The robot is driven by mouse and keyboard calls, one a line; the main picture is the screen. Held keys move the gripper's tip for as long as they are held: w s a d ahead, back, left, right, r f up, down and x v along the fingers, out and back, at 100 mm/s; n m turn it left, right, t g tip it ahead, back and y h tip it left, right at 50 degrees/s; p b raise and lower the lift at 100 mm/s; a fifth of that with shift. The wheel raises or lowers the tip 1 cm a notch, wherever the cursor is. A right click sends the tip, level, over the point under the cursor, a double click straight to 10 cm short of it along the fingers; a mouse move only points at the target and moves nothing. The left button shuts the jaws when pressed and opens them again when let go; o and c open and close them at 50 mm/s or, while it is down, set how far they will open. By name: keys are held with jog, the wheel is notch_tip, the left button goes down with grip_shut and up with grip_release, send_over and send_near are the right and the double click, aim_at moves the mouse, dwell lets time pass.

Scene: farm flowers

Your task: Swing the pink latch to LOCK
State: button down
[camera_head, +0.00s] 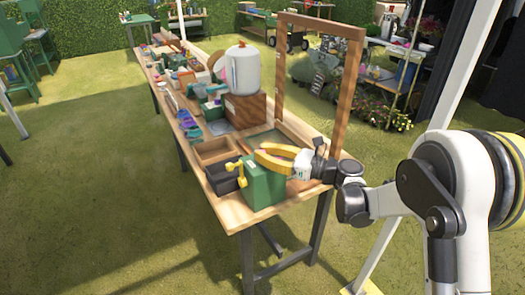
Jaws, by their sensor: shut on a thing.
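My gripper (259,153), with yellow fingers, reaches in from the right above the front end of the long wooden table (232,220). Its fingertips are over the back of a green box (264,186). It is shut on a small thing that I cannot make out. I cannot clearly pick out a pink latch or any LOCK mark. The fingers and the box may hide it. A yellow knobbed part (237,172) sticks out from the left side of the green box.
Left of the box are a dark open bin (221,180) and a wooden tray (214,152). A tall wooden frame (349,90) stands behind my gripper. A white canister (243,70) sits on a brown block (246,110). Several small items crowd the table's far part.

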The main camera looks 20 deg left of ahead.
jog(key=shift+s+n+g, duration=0.1)
jog(key=shift+n+g, duration=0.2)
jog(key=shift+g, duration=0.2)
jog(key=c, duration=1.3)
grip_release()
jog(key=shift+d, duration=0.1)
jog(key=shift+c, duration=0.2)
jog(key=d, duration=1.2)
jog(key=shift+s, duration=0.25)
